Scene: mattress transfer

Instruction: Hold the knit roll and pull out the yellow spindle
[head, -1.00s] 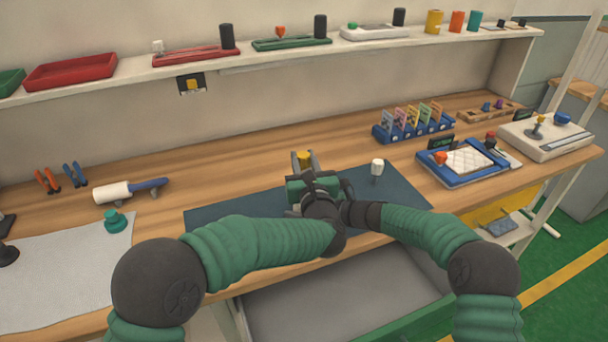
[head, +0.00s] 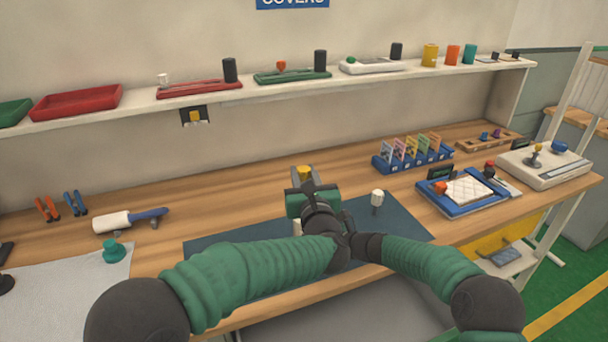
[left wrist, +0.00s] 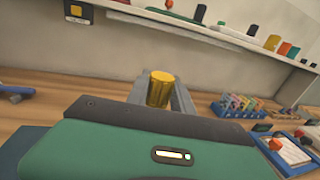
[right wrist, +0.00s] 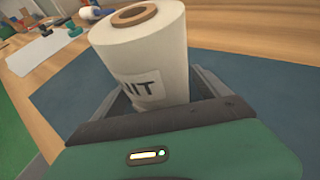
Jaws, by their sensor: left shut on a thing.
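The yellow spindle (head: 304,174) is a short ridged cylinder, and it also shows in the left wrist view (left wrist: 160,89). My left gripper (head: 305,187) is shut on it and holds it above the bench mat. The knit roll (right wrist: 148,55) is a thick white cylinder with a label reading "NIT" and a brown core. No yellow shows in the core's open end. My right gripper (right wrist: 157,90) has its fingers on both sides of the roll and looks shut on it. In the head view my left arm and gripper mostly hide the roll and the right gripper.
A dark mat (head: 225,250) lies on the bench, with a white-topped peg (head: 376,197) on its right part. A blue rack (head: 412,158) and blue tray (head: 463,193) stand to the right. A white-and-blue roller (head: 128,220) lies left. The shelf (head: 135,97) runs behind.

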